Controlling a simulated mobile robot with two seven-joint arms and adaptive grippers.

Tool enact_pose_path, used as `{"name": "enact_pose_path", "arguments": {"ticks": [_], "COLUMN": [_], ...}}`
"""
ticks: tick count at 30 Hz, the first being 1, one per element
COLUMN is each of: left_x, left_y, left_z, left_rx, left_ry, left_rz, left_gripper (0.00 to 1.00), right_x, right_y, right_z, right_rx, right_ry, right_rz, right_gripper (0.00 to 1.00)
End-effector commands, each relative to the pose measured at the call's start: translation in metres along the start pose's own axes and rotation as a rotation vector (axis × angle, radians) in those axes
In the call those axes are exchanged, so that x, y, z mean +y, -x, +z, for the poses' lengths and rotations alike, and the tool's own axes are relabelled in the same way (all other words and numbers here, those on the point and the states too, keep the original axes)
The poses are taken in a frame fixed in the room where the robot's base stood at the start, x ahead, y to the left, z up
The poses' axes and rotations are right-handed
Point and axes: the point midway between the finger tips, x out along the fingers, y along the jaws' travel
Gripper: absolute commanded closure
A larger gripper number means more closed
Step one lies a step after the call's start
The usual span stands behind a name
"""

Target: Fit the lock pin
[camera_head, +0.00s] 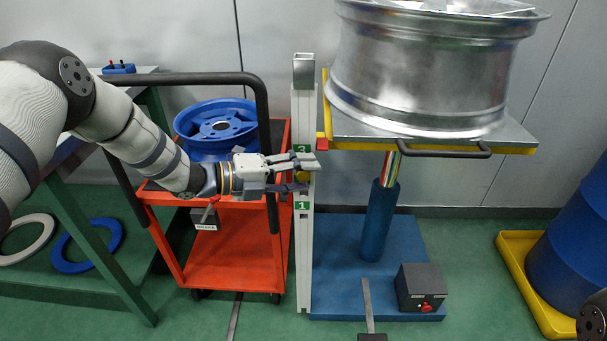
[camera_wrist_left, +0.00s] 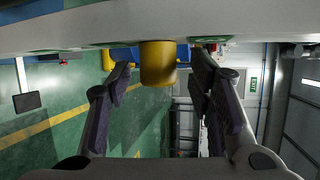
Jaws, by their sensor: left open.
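The lock pin shows in the left wrist view as a yellow cylinder (camera_wrist_left: 158,64) sticking out from a pale post (camera_wrist_left: 60,32). In the head view the white upright post (camera_head: 304,250) carries green number labels, and a bit of yellow (camera_head: 302,176) shows between two of them. My left gripper (camera_head: 305,174) is at the post with its fingers pointing at it. In the wrist view its fingers (camera_wrist_left: 160,75) are open on either side of the yellow cylinder, with a gap visible. How deep the pin sits is hidden. My right gripper is out of view.
A silver wheel (camera_head: 430,75) rests on the yellow-edged lift table (camera_head: 515,135) right of the post. A red cart (camera_head: 235,245) with a blue wheel (camera_head: 215,122) stands left. A grey control box (camera_head: 420,287) is on the blue base (camera_head: 340,250). A blue drum (camera_head: 575,250) is at right.

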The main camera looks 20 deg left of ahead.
Motion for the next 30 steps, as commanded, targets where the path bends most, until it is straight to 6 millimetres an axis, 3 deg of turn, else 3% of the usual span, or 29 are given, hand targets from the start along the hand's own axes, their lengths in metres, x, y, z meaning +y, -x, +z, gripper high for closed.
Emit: {"name": "enact_pose_path", "arguments": {"ticks": [9,13,18,30], "left_x": [-0.001,-0.001,-0.001,-0.001], "left_y": [0.081,0.103,0.114,0.113], "left_z": [0.001,0.000,0.000,0.000], "left_rx": [-0.003,-0.001,-0.001,0.000], "left_ry": [0.001,0.000,0.000,0.000], "left_rz": [-0.002,-0.002,-0.003,-0.002], "left_gripper": [0.52,0.52,0.52,0.52], "right_x": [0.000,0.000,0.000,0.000], "right_y": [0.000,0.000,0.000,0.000], "right_z": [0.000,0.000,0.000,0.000], "right_rx": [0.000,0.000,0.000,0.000], "right_ry": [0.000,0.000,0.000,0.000], "right_rz": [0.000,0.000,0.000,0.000], "right_gripper": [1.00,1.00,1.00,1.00]}}
